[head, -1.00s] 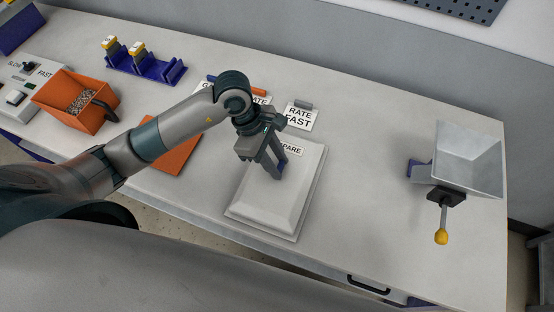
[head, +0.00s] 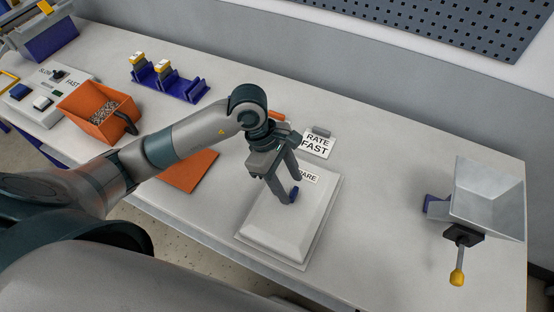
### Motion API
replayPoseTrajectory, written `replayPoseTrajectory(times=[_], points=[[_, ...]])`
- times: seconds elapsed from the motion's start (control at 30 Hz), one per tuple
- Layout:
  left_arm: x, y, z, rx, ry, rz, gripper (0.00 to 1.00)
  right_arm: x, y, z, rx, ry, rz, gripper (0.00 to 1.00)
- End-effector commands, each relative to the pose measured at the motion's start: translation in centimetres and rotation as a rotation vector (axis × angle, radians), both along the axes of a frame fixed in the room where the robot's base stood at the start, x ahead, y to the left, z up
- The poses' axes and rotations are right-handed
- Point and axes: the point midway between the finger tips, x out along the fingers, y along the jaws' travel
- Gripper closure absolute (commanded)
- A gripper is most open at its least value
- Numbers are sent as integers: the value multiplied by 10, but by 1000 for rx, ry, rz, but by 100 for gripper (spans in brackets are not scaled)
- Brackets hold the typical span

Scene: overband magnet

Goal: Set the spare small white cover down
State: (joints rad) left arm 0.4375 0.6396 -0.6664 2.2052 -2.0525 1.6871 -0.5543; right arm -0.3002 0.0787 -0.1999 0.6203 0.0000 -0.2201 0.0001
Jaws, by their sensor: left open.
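The small white cover (head: 283,228) has a bevelled, raised top. It lies flat on the SPARE spot, with a thin pale border around it, right of the middle of the bench. A SPARE label (head: 308,177) at its far edge is partly hidden by my gripper. My left gripper (head: 288,191) points down over the far part of the cover, its fingers spread apart. My right gripper is not in view.
A RATE FAST card (head: 317,144) lies behind the cover. A grey hopper with a yellow-knobbed lever (head: 457,278) stands at the right. An orange scoop (head: 97,112), an orange plate (head: 189,171) and a blue rack (head: 182,88) are at the left. Bench right of the cover is clear.

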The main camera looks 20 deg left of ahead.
Motion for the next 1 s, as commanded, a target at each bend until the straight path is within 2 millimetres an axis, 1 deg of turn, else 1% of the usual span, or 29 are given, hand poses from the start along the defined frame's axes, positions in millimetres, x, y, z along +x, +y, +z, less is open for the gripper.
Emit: replayPoseTrajectory(times=[0.03, 0.2, 0.4, 0.5, 0.7, 1.0], points=[[2, 4, 6, 0, -8, 0, 52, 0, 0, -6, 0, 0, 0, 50], [3, 15, 34, 1, -8, 0, 52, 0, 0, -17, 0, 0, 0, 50], [2, 28, 65, 1, -4, 0, 52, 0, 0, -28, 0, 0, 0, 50], [2, 32, 77, 0, -4, 0, 52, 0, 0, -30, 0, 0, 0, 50], [1, 36, 88, 0, -1, -2, 52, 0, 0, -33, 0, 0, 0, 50], [1, 37, 90, 0, 0, -1, 52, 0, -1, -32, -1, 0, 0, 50]])
